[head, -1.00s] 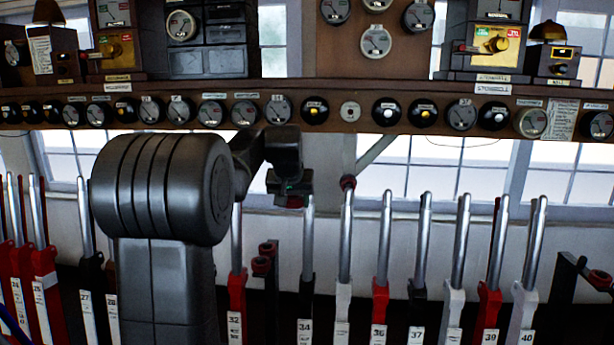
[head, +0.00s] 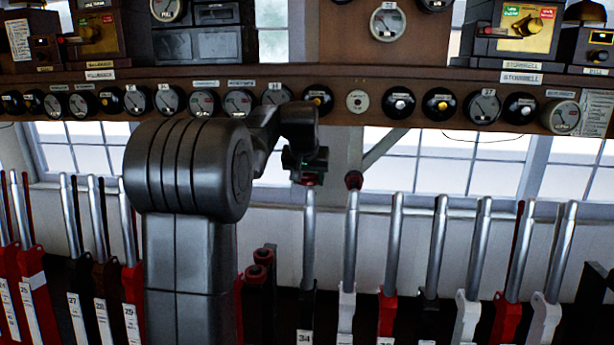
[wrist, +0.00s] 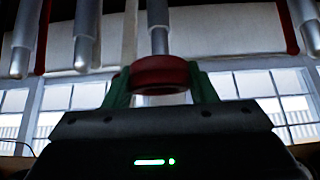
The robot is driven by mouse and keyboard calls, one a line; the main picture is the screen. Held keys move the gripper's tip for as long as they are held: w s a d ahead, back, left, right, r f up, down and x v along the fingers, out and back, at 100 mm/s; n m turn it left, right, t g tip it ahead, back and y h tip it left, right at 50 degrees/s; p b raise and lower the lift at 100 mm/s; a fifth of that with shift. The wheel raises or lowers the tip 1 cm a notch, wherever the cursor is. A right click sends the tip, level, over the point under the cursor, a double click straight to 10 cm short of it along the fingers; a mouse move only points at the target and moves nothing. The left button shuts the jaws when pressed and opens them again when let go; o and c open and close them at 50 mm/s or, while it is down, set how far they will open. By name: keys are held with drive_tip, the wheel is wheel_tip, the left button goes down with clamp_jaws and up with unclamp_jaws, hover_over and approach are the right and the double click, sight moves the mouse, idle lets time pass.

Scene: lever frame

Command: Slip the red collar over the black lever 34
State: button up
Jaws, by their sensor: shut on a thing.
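The red collar (wrist: 160,75) is held between the green fingers of my gripper (wrist: 162,88) in the wrist view. In the head view my gripper (head: 306,172) is just above the tip of lever 34, and a bit of the red collar (head: 308,181) shows under it. The black lever 34 (head: 308,240) stands upright, with a silver rod above its black lower part. In the wrist view its narrow tip (wrist: 159,40) lines up with the collar and meets its edge. I cannot tell whether the tip is inside the ring.
Silver-topped levers stand close on the right, the nearest white (head: 349,245). Red rings on a dark stand (head: 260,256) are left of lever 34. A shelf with dials (head: 360,80) runs above.

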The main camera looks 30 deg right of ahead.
sight(310, 192)
drive_tip(key=w+d+p, duration=0.2)
drive_tip(key=w, duration=0.1)
drive_tip(key=shift+d+f, duration=0.35)
drive_tip(key=shift+w+d+f+p, duration=0.25)
drive_tip(key=shift+w+d+p, duration=0.15)
drive_tip(key=shift+w+p, duration=0.1)
drive_tip(key=shift+w+d+f+p, duration=0.25)
drive_tip(key=shift+w+d+p, duration=0.15)
drive_tip(key=shift+w, duration=0.1)
drive_tip(key=shift+s+a, duration=0.1)
drive_tip(key=shift+f+b, duration=0.3)
drive_tip(key=shift+s+a+f+b, duration=0.1)
drive_tip(key=shift+f+b, duration=0.55)
drive_tip(key=shift+f, duration=0.2)
drive_tip(key=shift+s+a+f+b, duration=0.1)
drive_tip(key=shift+s+f+b, duration=0.05)
drive_tip(key=shift+f+b, duration=0.6)
drive_tip(key=shift+s+a+f+b, duration=0.1)
drive_tip(key=shift+f+b, duration=0.45)
drive_tip(key=shift+f, duration=0.4)
drive_tip(key=shift+f, duration=0.1)
drive_tip(key=o, duration=1.2)
drive_tip(key=shift+c, duration=0.2)
